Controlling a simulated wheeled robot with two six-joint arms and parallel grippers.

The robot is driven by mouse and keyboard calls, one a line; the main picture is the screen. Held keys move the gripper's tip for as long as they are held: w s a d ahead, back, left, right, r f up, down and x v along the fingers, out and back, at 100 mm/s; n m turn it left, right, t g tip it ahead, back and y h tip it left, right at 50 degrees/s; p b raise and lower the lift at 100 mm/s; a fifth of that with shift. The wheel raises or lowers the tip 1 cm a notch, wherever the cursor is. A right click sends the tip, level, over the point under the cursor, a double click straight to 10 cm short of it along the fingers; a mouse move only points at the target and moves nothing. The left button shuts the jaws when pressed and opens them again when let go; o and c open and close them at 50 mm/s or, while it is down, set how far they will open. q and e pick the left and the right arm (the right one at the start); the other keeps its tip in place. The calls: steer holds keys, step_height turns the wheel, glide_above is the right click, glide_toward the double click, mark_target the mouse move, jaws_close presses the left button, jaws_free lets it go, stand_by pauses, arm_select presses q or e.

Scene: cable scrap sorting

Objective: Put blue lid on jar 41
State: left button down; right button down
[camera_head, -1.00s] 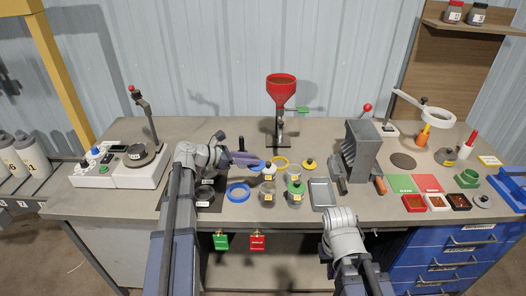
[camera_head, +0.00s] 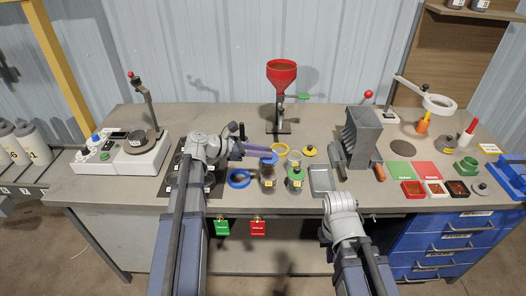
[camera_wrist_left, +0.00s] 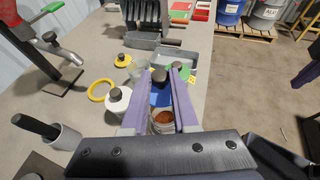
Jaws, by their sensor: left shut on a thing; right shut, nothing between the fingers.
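My left gripper (camera_head: 259,152) is shut on the blue lid (camera_head: 269,159), which has a black knob. The lid is over an open glass jar (camera_head: 268,178) with brown contents and a yellow label too small to read. In the left wrist view the blue lid (camera_wrist_left: 160,97) sits between the purple fingers of the gripper (camera_wrist_left: 168,74), and the open jar (camera_wrist_left: 163,119) shows partly below it. I cannot tell whether lid and jar touch.
A green-lidded jar (camera_head: 296,180) stands close to the right. A blue ring (camera_head: 239,178) lies to the left, a yellow ring (camera_head: 281,149) behind. The red funnel (camera_head: 281,76) stands farther back.

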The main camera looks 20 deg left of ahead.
arm_select(q)
step_height(320, 180, down, 7)
steer(key=b, duration=0.6)
steer(key=shift+f+b, duration=0.2)
steer(key=shift+b, duration=0.2)
stand_by(0.3)
steer(key=c, duration=0.6)
jaws_free()
steer(key=p+v, duration=0.3)
steer(key=v, duration=0.5)
steer(key=shift+f, duration=0.1)
